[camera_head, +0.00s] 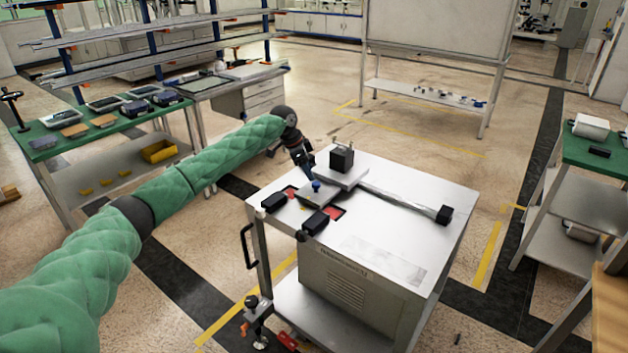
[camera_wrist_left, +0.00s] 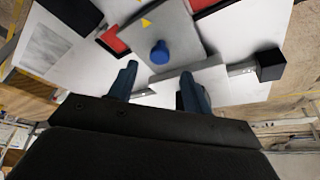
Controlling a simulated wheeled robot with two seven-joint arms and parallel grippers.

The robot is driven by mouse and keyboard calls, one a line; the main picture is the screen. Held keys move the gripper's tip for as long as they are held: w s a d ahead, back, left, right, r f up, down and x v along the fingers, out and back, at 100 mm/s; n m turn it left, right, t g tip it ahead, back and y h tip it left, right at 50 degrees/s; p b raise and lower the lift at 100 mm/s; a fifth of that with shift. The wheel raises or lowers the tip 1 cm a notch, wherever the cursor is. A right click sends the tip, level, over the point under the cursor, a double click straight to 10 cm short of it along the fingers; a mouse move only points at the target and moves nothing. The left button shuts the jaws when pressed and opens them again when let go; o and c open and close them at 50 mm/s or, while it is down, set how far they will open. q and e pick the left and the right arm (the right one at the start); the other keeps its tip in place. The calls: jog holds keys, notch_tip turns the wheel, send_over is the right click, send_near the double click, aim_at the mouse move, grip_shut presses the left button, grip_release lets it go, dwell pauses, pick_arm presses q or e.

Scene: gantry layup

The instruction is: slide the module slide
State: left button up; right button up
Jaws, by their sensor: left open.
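The module slide is a grey plate (camera_head: 318,197) with a blue knob (camera_head: 316,185), on top of the white cart. In the left wrist view the plate (camera_wrist_left: 182,30) bears a yellow triangle, and the blue knob (camera_wrist_left: 160,52) stands up from it. My left gripper (camera_head: 309,171) is over the cart, close to the knob on its far side in the head view. In the left wrist view its two fingers (camera_wrist_left: 157,88) are apart, with nothing gripped; the knob appears beyond the fingertips. Whether they touch anything is unclear. My right gripper is not in view.
The white cart (camera_head: 375,250) carries a metal rail (camera_head: 400,202) ending in a black block (camera_head: 445,214). A dark block (camera_head: 342,158) stands behind the gripper. Black blocks (camera_head: 315,222) and red patches flank the plate. Green-topped benches stand left and right.

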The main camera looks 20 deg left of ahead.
aim_at(316, 183)
pick_arm(q)
jog(key=shift+p+x, duration=0.5)
jog(key=shift+x, duration=2.2)
jog(key=shift+d, duration=0.1)
grip_shut()
